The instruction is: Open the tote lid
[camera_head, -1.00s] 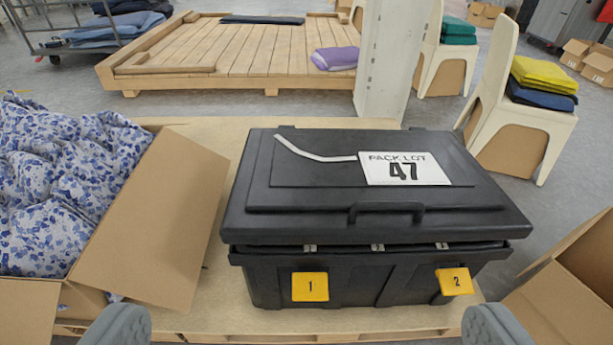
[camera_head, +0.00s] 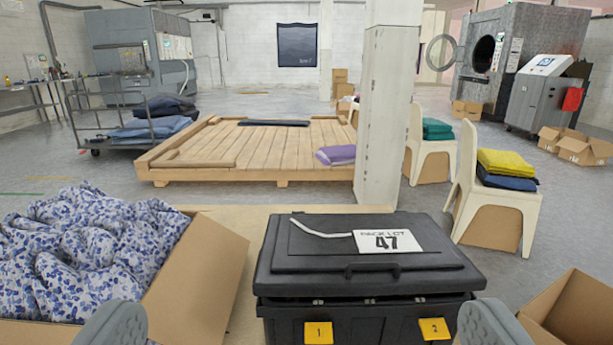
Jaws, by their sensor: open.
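The black tote (camera_head: 382,318) stands on a wooden pallet at the lower middle right. Its black lid (camera_head: 330,265) lies on top, with a thin dark gap along the front edge. The lid has a front handle (camera_head: 373,268), a white label reading "PACK LOT 47" (camera_head: 388,243) and a white strip (camera_head: 318,229). Yellow tags 1 (camera_head: 318,332) and 2 (camera_head: 434,328) are on the tote's front. My gripper (camera_head: 300,328) is open and empty. Its two grey fingertips show at the bottom edge, one on each side, and neither is seen touching the tote.
An open carton of blue-and-white floral cloth (camera_head: 90,255) stands left of the tote, its flap near the tote's side. An open cardboard box (camera_head: 575,310) is at lower right. Behind are a white pillar (camera_head: 383,120), a chair with folded cloth (camera_head: 497,205) and a low wooden platform (camera_head: 262,148).

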